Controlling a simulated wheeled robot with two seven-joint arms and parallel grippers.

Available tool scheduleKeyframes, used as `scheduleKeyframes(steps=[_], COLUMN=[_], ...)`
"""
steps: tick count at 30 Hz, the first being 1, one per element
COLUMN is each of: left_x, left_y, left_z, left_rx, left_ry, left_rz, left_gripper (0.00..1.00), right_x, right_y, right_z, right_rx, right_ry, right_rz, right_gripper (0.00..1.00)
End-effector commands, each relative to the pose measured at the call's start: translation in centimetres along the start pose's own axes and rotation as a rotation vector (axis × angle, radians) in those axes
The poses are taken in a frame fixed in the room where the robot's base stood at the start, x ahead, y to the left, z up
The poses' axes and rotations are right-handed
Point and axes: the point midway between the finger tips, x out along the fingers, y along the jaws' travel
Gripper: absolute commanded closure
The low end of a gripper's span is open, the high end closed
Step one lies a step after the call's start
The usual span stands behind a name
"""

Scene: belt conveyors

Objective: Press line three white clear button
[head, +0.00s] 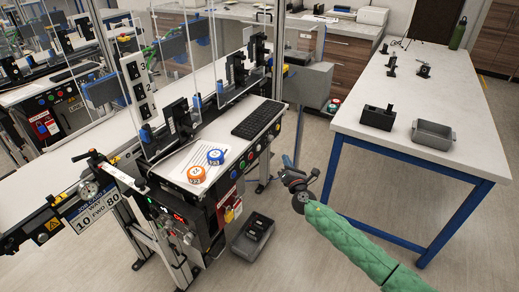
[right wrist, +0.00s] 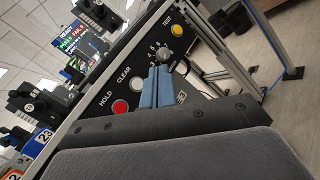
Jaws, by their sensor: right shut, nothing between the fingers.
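In the right wrist view, a black panel (right wrist: 100,121) carries a white button (right wrist: 137,84) labelled CLEAR, beside a red HOLD button (right wrist: 120,107). My right gripper (right wrist: 158,70) is shut and empty. Its blue fingertips lie in front of the panel, just right of the white button in the picture; I cannot tell whether they touch the panel. In the head view, my right gripper (head: 287,160) is at the end of the green arm, right of the workstation's button row. The white button cannot be made out there. My left gripper is not in view.
A selector knob (right wrist: 163,54) and a yellow TEST button (right wrist: 176,30) are further along the panel. In the head view, a keyboard (head: 257,119) and an orange disc (head: 197,174) lie on the workstation. A white table (head: 440,100) stands right; floor lies between.

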Motion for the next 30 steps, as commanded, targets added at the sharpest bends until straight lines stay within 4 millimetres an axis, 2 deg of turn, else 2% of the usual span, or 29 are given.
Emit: scheduleKeyframes(steps=[8, 23, 30], left_x=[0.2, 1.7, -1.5], left_y=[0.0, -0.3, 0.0], left_z=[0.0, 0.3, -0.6], left_rx=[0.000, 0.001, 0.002], left_ry=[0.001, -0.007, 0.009], left_rz=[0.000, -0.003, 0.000], left_gripper=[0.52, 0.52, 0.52], right_x=[0.7, 4.7, 5.8], right_y=[0.6, 3.4, 4.2], right_z=[-0.5, -3.6, -4.2], right_rx=[0.002, 0.003, 0.003], right_ry=[-0.001, -0.001, -0.001], right_rz=[0.000, 0.000, -0.001], right_gripper=[1.00, 1.00, 1.00])
